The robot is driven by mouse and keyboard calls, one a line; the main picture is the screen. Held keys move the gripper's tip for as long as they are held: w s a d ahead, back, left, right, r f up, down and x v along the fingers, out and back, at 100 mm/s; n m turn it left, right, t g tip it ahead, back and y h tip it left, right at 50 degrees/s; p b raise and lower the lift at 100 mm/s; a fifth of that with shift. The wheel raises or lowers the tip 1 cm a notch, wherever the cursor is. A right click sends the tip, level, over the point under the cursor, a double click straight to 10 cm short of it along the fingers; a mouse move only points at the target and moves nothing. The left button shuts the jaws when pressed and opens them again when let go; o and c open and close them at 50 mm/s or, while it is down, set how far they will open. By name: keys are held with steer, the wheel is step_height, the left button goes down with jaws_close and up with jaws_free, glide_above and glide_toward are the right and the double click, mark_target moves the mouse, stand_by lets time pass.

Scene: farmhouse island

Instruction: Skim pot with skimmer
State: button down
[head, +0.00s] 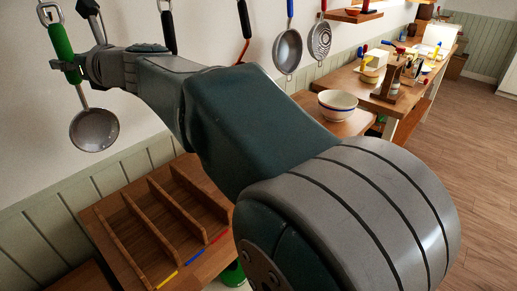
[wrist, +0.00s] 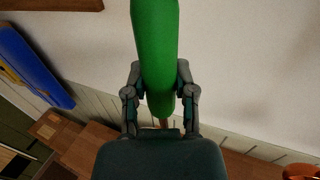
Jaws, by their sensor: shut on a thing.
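My gripper (head: 72,68) is at the upper left of the head view, shut on the green handle (head: 60,42) of a skimmer. The skimmer's round grey head (head: 94,130) hangs below the gripper, in front of the white wall. A metal loop (head: 48,12) tops the handle; I cannot tell whether it touches a hook. In the wrist view the green handle (wrist: 155,45) runs between the two fingers (wrist: 160,92), and the skimmer's head is hidden. I cannot make out a pot in either view.
A blue-handled strainer (head: 287,52) and a red-handled slotted spoon (head: 320,40) hang on the wall. A wooden divided tray (head: 150,215) lies below. A white bowl (head: 338,108) with a blue stripe stands on a wooden counter. Open floor (head: 465,185) is at right.

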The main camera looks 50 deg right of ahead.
steer(key=shift+s, duration=1.2)
steer(key=s+f, duration=0.1)
steer(key=s, duration=0.5)
stand_by(0.9)
steer(key=shift+f, duration=0.1)
stand_by(0.4)
